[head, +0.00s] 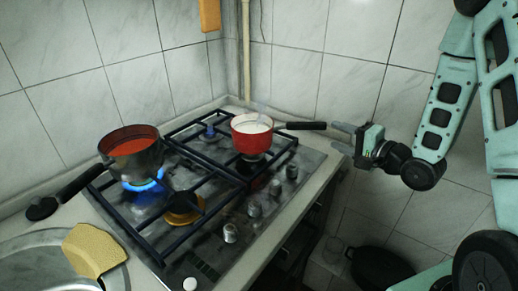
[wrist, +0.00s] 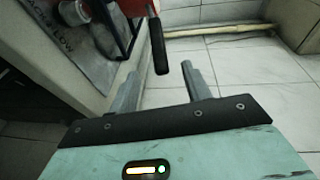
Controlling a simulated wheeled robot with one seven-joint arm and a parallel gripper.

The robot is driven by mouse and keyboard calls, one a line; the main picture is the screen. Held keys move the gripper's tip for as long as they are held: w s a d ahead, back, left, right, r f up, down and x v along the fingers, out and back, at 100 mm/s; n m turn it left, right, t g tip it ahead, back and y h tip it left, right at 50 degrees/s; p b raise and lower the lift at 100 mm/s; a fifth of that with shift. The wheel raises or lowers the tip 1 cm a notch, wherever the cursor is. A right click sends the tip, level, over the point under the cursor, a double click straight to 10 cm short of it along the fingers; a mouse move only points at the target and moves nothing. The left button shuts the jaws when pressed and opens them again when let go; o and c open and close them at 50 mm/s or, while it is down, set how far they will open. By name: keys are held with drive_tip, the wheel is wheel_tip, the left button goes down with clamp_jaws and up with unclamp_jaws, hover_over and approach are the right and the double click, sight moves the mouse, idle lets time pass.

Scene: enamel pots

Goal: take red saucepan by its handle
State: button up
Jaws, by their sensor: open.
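The red saucepan (head: 250,143) holds something white and stands on the back right burner of the hob. Its black handle (head: 303,126) points right, past the hob's edge, toward my gripper (head: 337,137). My gripper is open and empty, with its fingertips close to the handle's end. In the wrist view the handle (wrist: 159,48) comes down from the top, its end between and just ahead of the spread fingers of my gripper (wrist: 160,76). Only a bit of the red pan (wrist: 134,6) shows there at the top edge.
A dark pot (head: 139,158) with orange-red contents sits over a lit blue flame at left, its handle pointing lower left. Tiled walls stand behind. A black pot (head: 380,267) is low on the right.

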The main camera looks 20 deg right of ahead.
sight(314, 127)
drive_tip(key=b, duration=0.3)
drive_tip(key=shift+w+a+f, duration=0.25)
drive_tip(key=shift+f, duration=0.05)
drive_tip(key=x, duration=0.3)
drive_tip(key=shift+w+a+r, duration=0.15)
drive_tip(key=shift+w+r, duration=0.15)
drive_tip(key=shift+w, duration=0.05)
drive_tip(key=shift+f+p+x, duration=0.2)
drive_tip(key=shift+p+x, duration=0.7)
drive_tip(key=shift+x, duration=2.35)
clamp_jaws()
drive_tip(key=shift+r, duration=0.1)
